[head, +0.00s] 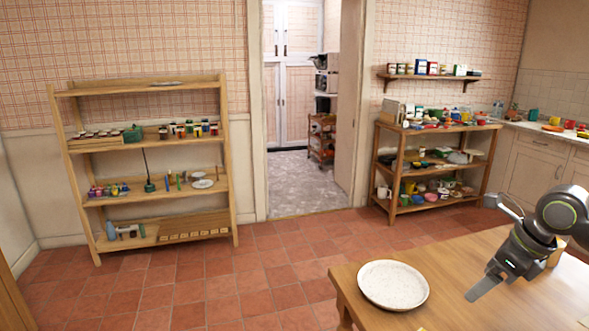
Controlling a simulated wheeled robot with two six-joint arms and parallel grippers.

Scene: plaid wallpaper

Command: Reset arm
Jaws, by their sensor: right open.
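My right gripper (490,281) comes in from the right side of the head view, above the wooden table (455,262). It points down and to the left, and its jaws are open with nothing seen between them. It is to the right of a speckled white plate (392,284), apart from it. The plate lies near the table's left corner. My left gripper is not in view.
A wooden shelf (150,136) with small items stands against the left wall. A second loaded shelf (440,130) stands right of the open doorway (305,180). A kitchen counter (545,130) is at the far right. The tiled floor (215,270) between is clear.

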